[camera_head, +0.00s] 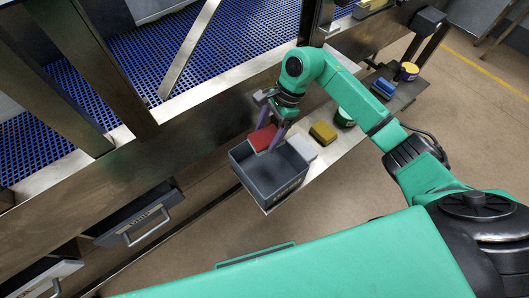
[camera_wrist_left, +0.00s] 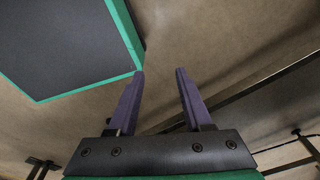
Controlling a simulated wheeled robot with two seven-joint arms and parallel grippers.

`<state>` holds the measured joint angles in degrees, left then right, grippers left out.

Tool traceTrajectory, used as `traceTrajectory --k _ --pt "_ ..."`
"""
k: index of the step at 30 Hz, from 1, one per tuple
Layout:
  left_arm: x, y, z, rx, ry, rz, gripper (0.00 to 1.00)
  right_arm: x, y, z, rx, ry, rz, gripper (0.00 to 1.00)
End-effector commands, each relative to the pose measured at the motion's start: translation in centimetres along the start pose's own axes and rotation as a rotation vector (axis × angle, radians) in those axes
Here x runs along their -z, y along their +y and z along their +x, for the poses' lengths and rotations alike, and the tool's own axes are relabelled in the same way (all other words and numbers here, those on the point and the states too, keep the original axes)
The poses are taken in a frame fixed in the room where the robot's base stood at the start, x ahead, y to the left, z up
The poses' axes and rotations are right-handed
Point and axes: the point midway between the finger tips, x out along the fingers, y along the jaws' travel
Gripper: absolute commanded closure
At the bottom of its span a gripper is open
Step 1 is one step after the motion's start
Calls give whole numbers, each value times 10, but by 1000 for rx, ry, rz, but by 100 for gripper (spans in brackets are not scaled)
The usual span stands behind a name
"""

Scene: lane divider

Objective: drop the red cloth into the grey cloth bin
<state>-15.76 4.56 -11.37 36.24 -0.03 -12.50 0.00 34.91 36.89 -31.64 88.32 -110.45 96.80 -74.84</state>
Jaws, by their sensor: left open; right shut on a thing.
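The red cloth (camera_head: 262,138) shows in the head view between the purple fingers of my right gripper (camera_head: 270,136), at the back rim of the grey cloth bin (camera_head: 282,188). My right gripper is shut on the red cloth. I cannot tell exactly how high the cloth is above the rim. The bin is an open-topped dark grey box with a label on its front, and its inside looks dark. My left gripper (camera_wrist_left: 159,72) is open and empty over the brown floor in the left wrist view.
A white item (camera_head: 302,147), a yellow block (camera_head: 323,132) and a green round tin (camera_head: 344,117) stand right of the bin on a metal shelf. A blue block (camera_head: 383,87) and a yellow tin (camera_head: 407,71) are farther right. Grey drawers (camera_head: 147,222) hang at left.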

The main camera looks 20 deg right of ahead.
Motion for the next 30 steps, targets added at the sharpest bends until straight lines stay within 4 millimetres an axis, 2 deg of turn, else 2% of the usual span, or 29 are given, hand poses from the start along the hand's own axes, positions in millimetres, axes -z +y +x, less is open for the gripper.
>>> traceTrajectory --k 10,14,21,22,23,30 --pt "-44 6 23 -8 -65 1 50 19 1 46 -2 -1 0 72" --pt "-41 6 26 -8 -61 2 50 22 1 54 -2 -1 -1 72" --pt "-20 4 26 -4 -25 2 50 22 0 54 -1 0 -1 72" --pt "-20 4 26 -4 -25 2 50 22 0 54 -1 0 -1 12" --pt "-20 4 26 -4 -25 2 50 22 0 54 -1 0 -1 1" --pt "-24 4 26 -5 -32 2 50 22 0 54 -1 1 -1 0"
